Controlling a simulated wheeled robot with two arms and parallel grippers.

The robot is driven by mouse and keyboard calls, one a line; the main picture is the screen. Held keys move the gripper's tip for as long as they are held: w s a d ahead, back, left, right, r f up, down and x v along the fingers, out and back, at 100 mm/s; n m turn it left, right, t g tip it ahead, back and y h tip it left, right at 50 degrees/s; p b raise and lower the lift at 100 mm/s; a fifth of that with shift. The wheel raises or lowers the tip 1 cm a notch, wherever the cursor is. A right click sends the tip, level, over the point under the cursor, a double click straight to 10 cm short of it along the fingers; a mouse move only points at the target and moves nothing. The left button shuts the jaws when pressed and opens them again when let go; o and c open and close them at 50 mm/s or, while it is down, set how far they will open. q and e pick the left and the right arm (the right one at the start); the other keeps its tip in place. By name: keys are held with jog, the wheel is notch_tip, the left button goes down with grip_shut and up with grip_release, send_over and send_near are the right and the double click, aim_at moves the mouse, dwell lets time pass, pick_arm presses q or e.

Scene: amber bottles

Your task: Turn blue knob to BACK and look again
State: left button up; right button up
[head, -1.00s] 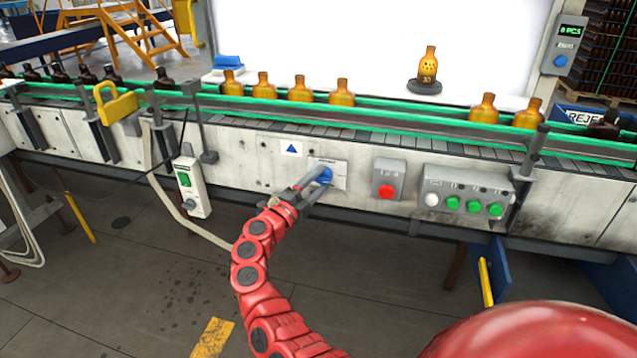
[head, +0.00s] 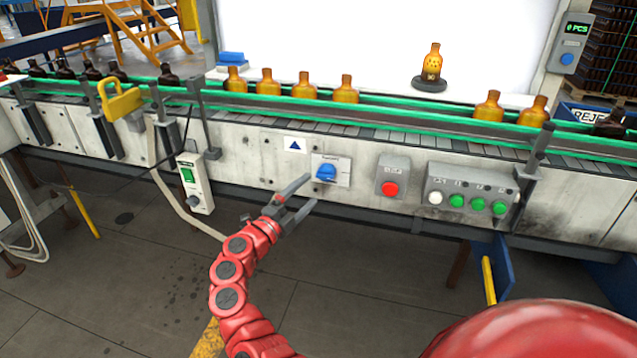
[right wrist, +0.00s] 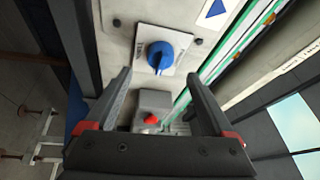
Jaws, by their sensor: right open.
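The blue knob (head: 326,172) sits on a white plate on the front panel of the conveyor. It also shows in the right wrist view (right wrist: 159,56), on its pale plate ahead of the fingers. My right gripper (head: 307,192) is open and empty, just left of and below the knob, apart from it. In the right wrist view the two fingers (right wrist: 158,80) are spread wide with nothing between them touching. The label on the knob's plate is too small to read. My left gripper is not in view.
A red button (head: 390,189) and a box with white and green buttons (head: 466,198) are right of the knob. Amber bottles (head: 346,89) stand on the conveyor. One bottle (head: 432,63) stands on a dark disc before a white backlit panel.

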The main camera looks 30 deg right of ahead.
jog(key=v, duration=1)
jog(key=shift+s+a, duration=0.2)
jog(key=shift+a, duration=0.15)
jog(key=shift+f, duration=0.1)
